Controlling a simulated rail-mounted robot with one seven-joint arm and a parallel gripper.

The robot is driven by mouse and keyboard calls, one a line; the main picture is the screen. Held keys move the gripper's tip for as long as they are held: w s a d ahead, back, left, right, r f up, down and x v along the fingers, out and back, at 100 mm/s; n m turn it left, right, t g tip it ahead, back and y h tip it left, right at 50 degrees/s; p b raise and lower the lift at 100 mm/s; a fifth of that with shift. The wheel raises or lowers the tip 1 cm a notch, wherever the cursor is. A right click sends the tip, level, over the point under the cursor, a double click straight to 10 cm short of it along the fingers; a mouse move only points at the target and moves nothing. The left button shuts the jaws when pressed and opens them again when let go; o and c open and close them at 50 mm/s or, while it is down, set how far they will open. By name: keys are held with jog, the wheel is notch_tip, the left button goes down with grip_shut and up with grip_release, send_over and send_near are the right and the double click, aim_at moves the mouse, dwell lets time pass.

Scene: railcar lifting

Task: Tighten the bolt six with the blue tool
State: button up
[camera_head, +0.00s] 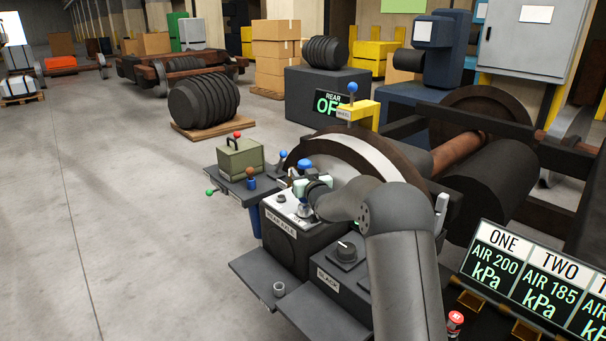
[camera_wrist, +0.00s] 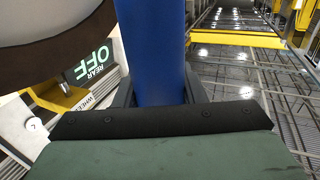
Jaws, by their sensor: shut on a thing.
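My gripper (camera_wrist: 155,98) is shut on the blue tool (camera_wrist: 152,50), a thick blue shaft that rises between the fingers in the wrist view. In the head view my gripper (camera_head: 306,187) is above the box labelled REAR AXLE, beside the big wheel (camera_head: 378,156), partly hidden by my arm. A blue round end (camera_head: 305,163) shows just above it, probably part of the held tool. The wheel's rim also shows at the upper left of the wrist view (camera_wrist: 55,45). I cannot make out bolt six in either view; the tool's working end is hidden.
The REAR AXLE box (camera_head: 283,235) and the SLACK box (camera_head: 340,272) stand below my arm. A green case (camera_head: 240,158) sits on a side shelf. A yellow WHEEL stand (camera_head: 357,112) and a sign reading REAR OFF (camera_head: 331,103) are behind.

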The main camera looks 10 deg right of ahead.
jog(key=shift+f, duration=0.5)
dwell(0.8)
jog(key=shift+r+p, duration=0.95)
jog(key=shift+r, duration=2.7)
